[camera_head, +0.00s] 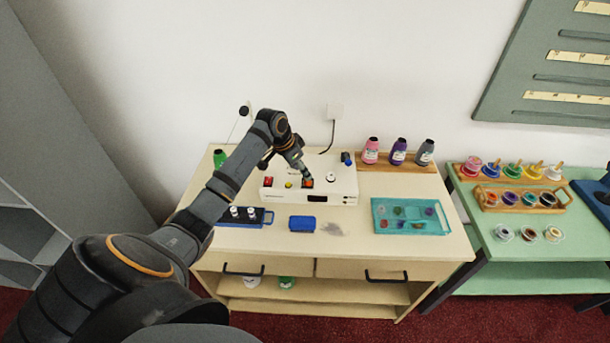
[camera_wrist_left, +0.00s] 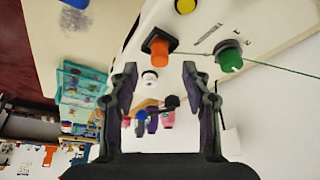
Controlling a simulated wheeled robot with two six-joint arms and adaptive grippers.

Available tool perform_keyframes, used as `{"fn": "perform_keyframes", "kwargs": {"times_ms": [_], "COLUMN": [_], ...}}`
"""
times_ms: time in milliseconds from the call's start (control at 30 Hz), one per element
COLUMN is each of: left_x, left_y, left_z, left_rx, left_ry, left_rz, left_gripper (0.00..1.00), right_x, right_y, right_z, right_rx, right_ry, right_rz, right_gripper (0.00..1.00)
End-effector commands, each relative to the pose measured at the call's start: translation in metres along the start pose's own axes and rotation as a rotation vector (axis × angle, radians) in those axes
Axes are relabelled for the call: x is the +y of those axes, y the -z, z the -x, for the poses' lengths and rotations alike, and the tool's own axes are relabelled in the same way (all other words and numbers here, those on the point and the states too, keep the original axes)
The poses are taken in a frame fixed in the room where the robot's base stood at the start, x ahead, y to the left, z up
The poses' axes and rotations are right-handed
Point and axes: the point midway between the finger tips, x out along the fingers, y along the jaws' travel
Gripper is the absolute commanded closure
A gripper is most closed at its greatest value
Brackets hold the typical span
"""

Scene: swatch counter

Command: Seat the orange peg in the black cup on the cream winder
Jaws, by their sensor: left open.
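The cream winder (camera_head: 335,190) is a white box near the back of the counter; its top also shows in the left wrist view (camera_wrist_left: 205,30). The orange peg (camera_wrist_left: 160,50) stands in the square black cup (camera_wrist_left: 147,43) on that top. How deep it sits I cannot tell. In the head view the orange peg (camera_head: 307,184) is a small patch just below my gripper. My left gripper (camera_head: 305,175) is over the winder, open and empty. In the left wrist view its fingertips (camera_wrist_left: 159,78) are apart on either side, with the peg beyond them and untouched. My right gripper is not in view.
A green spool (camera_wrist_left: 230,57) with a taut thread, a yellow button (camera_wrist_left: 185,5) and a white knob (camera_wrist_left: 150,77) are close to the peg. A blue block (camera_head: 302,224) and a teal tray (camera_head: 438,231) lie in front.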

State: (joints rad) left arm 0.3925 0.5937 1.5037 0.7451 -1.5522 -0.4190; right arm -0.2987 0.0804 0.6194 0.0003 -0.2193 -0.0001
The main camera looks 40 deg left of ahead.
Motion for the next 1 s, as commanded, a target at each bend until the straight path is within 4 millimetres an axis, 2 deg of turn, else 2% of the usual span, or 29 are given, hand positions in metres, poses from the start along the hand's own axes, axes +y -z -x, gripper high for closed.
{"fn": "perform_keyframes", "kwargs": {"times_ms": [100, 200, 333, 500, 1000], "left_x": [-0.002, -0.001, -0.001, 0.000, 0.000], "left_y": [0.000, 0.000, 0.000, 0.000, 0.000], "left_z": [0.031, 0.052, 0.070, 0.077, 0.077], "left_rx": [0.001, -0.001, 0.000, -0.001, 0.000], "left_ry": [0.006, 0.005, 0.003, 0.000, 0.000], "left_rz": [-0.004, -0.003, -0.001, -0.001, -0.001], "left_gripper": [0.52, 0.52, 0.52, 0.52, 0.52], "right_x": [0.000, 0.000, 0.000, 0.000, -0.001], "right_y": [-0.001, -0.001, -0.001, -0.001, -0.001], "right_z": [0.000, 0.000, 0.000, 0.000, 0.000], "right_rx": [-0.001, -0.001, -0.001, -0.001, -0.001], "right_ry": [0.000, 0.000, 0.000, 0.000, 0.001], "right_rz": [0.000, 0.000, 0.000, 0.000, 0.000], "right_gripper": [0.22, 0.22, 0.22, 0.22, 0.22]}}
